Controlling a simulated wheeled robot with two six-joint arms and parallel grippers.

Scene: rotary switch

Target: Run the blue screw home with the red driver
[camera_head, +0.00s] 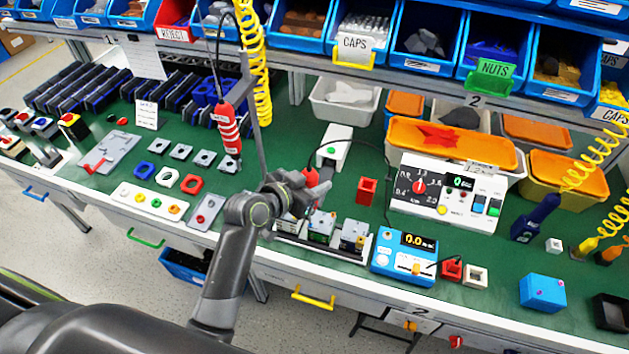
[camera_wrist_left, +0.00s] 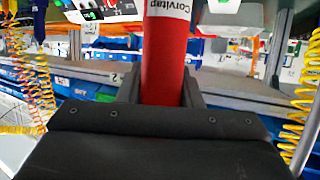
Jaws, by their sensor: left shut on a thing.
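My left gripper (camera_head: 308,192) is shut on the red driver (camera_head: 312,177), above the front middle of the bench. In the left wrist view the red driver (camera_wrist_left: 166,60) is a red cylinder with a white label, between the two dark fingers; its tip is out of sight. Below and beside the gripper, a white rack (camera_head: 320,250) holds several grey units, one of them a grey block (camera_head: 353,236). My arm hides part of the rack's left side. The blue screw is too small to make out for certain, and I cannot tell whether the driver touches anything.
A red and white tool (camera_head: 228,124) hangs near a yellow coiled hose (camera_head: 255,70). A red holder (camera_head: 367,191) and a white device (camera_head: 334,147) stand behind the rack. A blue meter (camera_head: 404,257) is close at its right. Blue bins line the shelf above.

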